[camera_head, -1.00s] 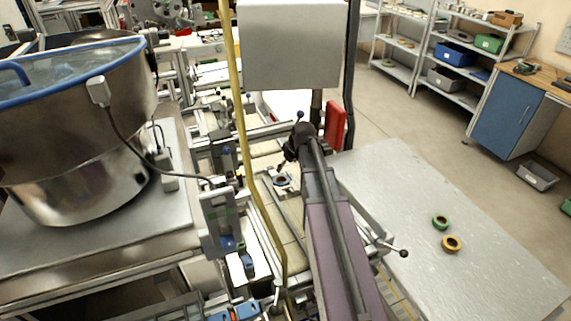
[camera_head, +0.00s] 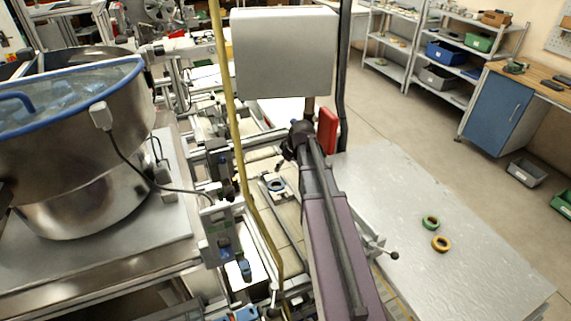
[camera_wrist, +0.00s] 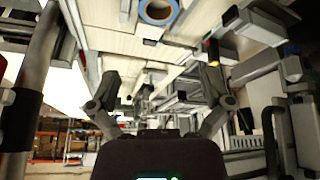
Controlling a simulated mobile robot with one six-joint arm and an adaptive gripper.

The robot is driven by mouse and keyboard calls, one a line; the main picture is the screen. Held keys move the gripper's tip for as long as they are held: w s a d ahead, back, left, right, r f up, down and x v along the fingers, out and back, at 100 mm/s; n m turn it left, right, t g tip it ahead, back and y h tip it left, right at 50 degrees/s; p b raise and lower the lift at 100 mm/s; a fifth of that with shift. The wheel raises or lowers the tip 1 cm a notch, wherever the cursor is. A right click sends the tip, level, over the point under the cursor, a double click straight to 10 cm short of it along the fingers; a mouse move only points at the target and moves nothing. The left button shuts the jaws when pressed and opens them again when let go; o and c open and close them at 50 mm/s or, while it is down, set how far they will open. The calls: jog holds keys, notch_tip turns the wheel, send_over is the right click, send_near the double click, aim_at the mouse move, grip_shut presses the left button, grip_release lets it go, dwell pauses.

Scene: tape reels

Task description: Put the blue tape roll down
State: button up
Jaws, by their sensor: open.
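The blue tape roll (camera_head: 276,185) lies on a pale surface of the machine, just left of my arm in the head view. In the wrist view the blue tape roll (camera_wrist: 158,11) shows at the top edge, partly cut off by the frame. My gripper (camera_wrist: 160,85) has its two fingers spread wide apart with nothing between them. The roll is beyond the fingertips and apart from them. In the head view my gripper (camera_head: 284,160) is small and dark, close to the roll, and its fingers are hard to make out.
A green tape roll (camera_head: 430,223) and a yellow tape roll (camera_head: 440,244) lie on a grey table (camera_head: 480,270) at right, otherwise bare. A yellow upright pole (camera_head: 228,110) and a large steel bowl (camera_head: 75,150) stand left of my arm. A grey panel (camera_head: 285,55) is behind.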

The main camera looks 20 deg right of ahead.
jog(key=shift+a, duration=0.1)
dwell(0.3)
jog(key=s+a+f+m+g+h, duration=0.1)
jog(key=s+a+m+g, duration=0.3)
jog(key=s+a, duration=1.3)
jog(key=shift+s+f+h, duration=0.2)
jog(key=shift+s+h, duration=0.2)
jog(key=shift+s, duration=0.2)
notch_tip(320, 180, down, 6)
jog(key=b, duration=0.5)
jog(key=shift+r, duration=0.25)
jog(key=shift+r, duration=0.1)
jog(key=shift+c, duration=0.2)
